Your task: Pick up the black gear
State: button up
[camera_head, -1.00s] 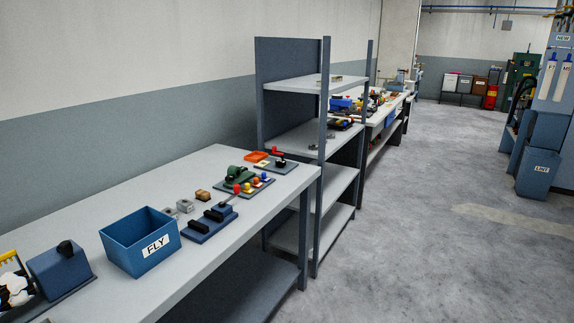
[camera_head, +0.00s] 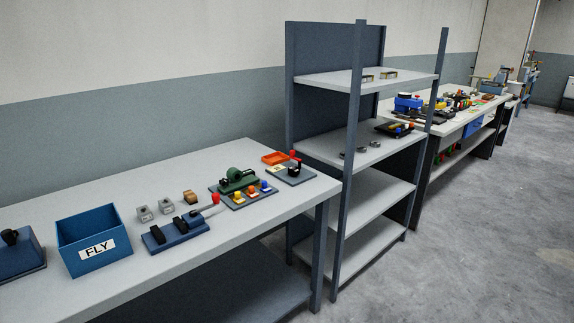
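I cannot make out the black gear with certainty. A few small dark, round-looking pieces (camera_head: 375,144) lie on the second level of the grey shelf rack (camera_head: 312,150); they are too small to tell whether one is a gear. My gripper is not in view.
The near grey bench (camera_head: 230,223) carries a blue FLY bin (camera_head: 95,242), a blue fixture with a red-knobbed lever (camera_head: 180,234), a green machine (camera_head: 237,178) and an orange tray (camera_head: 276,157). A cluttered bench (camera_head: 476,122) stands beyond the rack. The floor (camera_head: 490,220) at right is clear.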

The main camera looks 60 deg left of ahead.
aim_at(296, 172)
jog(key=u, duration=0.65)
jog(key=i, duration=1.05)
jog(key=u, duration=1.05)
